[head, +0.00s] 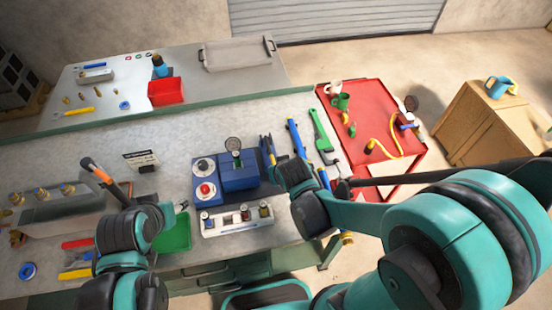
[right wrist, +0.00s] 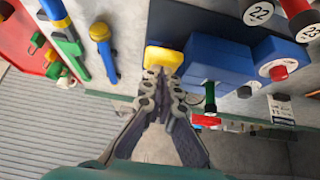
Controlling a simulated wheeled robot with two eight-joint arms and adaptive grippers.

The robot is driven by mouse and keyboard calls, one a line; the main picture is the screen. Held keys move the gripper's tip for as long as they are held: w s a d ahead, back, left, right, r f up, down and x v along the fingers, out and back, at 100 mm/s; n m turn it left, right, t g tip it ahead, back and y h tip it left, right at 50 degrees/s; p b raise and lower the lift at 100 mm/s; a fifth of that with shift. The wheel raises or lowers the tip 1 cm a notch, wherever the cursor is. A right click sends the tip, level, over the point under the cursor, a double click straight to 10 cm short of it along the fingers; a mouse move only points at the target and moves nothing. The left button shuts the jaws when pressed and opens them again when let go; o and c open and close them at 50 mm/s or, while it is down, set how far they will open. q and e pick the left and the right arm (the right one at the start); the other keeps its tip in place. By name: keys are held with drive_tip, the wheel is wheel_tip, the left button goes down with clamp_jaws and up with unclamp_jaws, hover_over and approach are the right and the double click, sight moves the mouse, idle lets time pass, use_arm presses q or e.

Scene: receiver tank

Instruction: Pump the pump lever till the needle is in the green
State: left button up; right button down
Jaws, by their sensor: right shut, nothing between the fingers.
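The blue pump unit (head: 238,178) stands on the grey bench in the middle of the head view, and its blue block also shows in the right wrist view (right wrist: 218,62). My right gripper (head: 266,147) is shut and empty at the right side of the unit. In the right wrist view its fingertips (right wrist: 163,80) are in front of a yellow pad (right wrist: 164,57); I cannot tell whether they touch. No pump lever is clearly identifiable. My left gripper (head: 178,208) is mostly hidden, over the bench at left.
A rack with bottles (head: 240,219) stands in front. Blue and green wrenches (head: 322,130) lie to the right, before the red table (head: 365,95).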

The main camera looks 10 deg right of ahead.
drive_tip(key=f+b, duration=0.1)
drive_tip(key=s+f, duration=0.1)
drive_tip(key=shift+f+b, duration=0.4)
drive_tip(key=shift+s+f, duration=0.1)
drive_tip(key=shift+f, duration=0.05)
use_arm(q)
wheel_tip(320, 180, down, 3)
drive_tip(key=shift+s+f, duration=0.15)
use_arm(e)
drive_tip(key=shift+s+f, duration=0.1)
drive_tip(key=shift+s, duration=0.1)
drive_tip(key=shift+w+r, duration=0.15)
drive_tip(key=shift+r, duration=0.3)
drive_tip(key=shift+t, duration=0.3)
wheel_tip(320, 180, up, 5)
drive_tip(key=p, duration=0.4)
drive_tip(key=shift+w, duration=0.1)
use_arm(q)
wheel_tip(320, 180, up, 8)
drive_tip(key=s+p, duration=0.1)
drive_tip(key=p, duration=0.2)
drive_tip(key=shift+p, duration=0.35)
use_arm(e)
drive_tip(key=v, duration=0.8)
drive_tip(key=shift+s, duration=0.55)
